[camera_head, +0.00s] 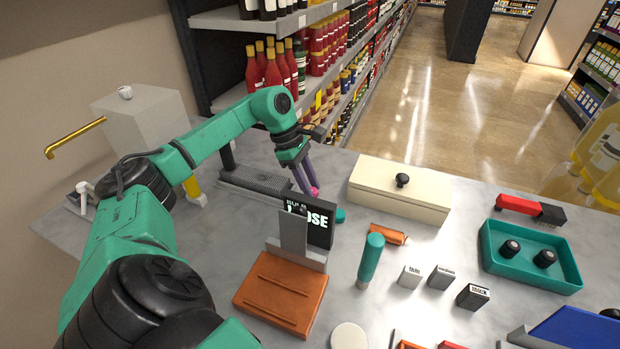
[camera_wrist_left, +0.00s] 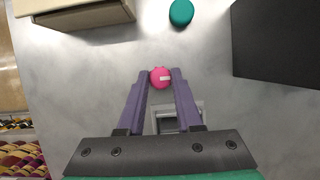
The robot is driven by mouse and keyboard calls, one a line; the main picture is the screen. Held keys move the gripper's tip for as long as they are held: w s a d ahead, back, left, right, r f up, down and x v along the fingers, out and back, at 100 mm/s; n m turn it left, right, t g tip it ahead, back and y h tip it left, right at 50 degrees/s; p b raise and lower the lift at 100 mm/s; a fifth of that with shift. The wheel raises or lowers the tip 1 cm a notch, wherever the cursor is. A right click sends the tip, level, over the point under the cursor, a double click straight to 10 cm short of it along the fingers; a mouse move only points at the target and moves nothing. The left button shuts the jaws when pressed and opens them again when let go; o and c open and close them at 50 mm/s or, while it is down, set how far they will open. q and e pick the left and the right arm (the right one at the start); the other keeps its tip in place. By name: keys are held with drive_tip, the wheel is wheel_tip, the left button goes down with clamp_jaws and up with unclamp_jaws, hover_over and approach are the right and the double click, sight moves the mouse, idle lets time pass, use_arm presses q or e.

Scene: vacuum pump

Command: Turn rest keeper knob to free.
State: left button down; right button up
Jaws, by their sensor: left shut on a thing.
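The knob (camera_wrist_left: 160,77) is small, round and pink with a white mark on its face. In the left wrist view it sits between the two purple fingertips of my left gripper (camera_wrist_left: 159,80), which is shut on it. In the head view the gripper (camera_head: 312,190) points down at the counter, and only a bit of the pink knob (camera_head: 316,193) shows behind the fingers. A grey square frame (camera_wrist_left: 196,112) lies below the knob, between the fingers. My right gripper is not in view.
A black sign ending in "OSE" (camera_head: 320,232) stands just in front of the gripper, beside an orange block (camera_head: 281,293). A cream box (camera_head: 400,190), a teal-handled tool (camera_head: 371,258) and a teal tray (camera_head: 528,258) are to the right. A grey ribbed block (camera_head: 255,182) is left.

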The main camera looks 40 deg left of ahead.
use_arm(q)
drive_tip(key=c, duration=0.6)
unclamp_jaws()
drive_tip(key=shift+r, duration=0.1)
drive_tip(key=p+v, duration=0.1)
drive_tip(key=v, duration=1.3)
drive_tip(key=shift+a+r, duration=0.15)
drive_tip(key=shift+a, duration=0.05)
